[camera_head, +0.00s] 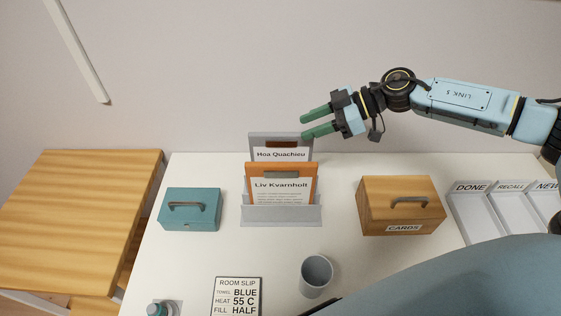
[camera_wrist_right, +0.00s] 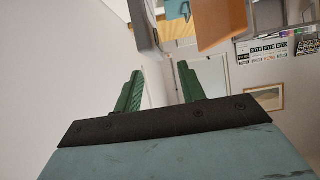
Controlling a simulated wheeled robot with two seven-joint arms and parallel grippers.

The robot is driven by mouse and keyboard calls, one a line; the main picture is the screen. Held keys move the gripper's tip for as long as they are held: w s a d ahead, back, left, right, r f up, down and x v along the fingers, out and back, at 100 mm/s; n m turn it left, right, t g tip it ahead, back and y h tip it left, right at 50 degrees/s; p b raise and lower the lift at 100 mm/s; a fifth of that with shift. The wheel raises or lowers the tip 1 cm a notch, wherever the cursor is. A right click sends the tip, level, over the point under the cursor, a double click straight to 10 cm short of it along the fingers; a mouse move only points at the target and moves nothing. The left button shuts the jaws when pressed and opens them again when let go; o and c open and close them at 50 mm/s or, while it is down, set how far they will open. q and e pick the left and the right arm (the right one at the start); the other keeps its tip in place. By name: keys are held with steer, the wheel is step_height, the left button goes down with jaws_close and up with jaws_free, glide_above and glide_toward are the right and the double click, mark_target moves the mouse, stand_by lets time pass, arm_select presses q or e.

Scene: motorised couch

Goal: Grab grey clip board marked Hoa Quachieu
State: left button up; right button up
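The grey clip board (camera_head: 307,148) with a brown clip and a paper reading "Hoa Quachieu" stands upright in the rear slot of a grey holder (camera_head: 282,217). An orange clip board (camera_head: 256,191) marked "Liv Kvarnholt" stands in front and hides its lower part. My right gripper (camera_head: 303,126) is open and empty, its green fingers pointing left beside the grey board's upper right corner. In the right wrist view, a grey panel edge (camera_wrist_right: 144,30) lies beyond the fingertips, apparently the clip board. The fingers look apart from it. My left gripper is not in view.
A teal box (camera_head: 189,221) stands left of the holder, a wooden "CARDS" box (camera_head: 375,214) right of it. A grey cup (camera_head: 316,275), a room slip (camera_head: 236,297) and a bottle (camera_head: 160,308) are near the front. Labelled trays (camera_head: 478,222) stand at right.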

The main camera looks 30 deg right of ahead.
mark_target(288, 133)
steer(key=shift+w+a+f, duration=0.25)
steer(key=shift+a, duration=0.15)
steer(key=shift+w+a+f, duration=0.25)
steer(key=shift+a+f, duration=0.1)
steer(key=shift+a, duration=0.05)
steer(key=x, duration=0.3)
steer(key=shift+w+a+f, duration=0.1)
steer(key=shift+w+f, duration=0.2)
steer(key=shift+f, duration=0.05)
steer(key=shift+w+a+f, duration=0.15)
steer(key=shift+a, duration=0.15)
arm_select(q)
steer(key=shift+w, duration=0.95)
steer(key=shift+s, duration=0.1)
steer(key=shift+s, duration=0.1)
arm_select(e)
jaws_close()
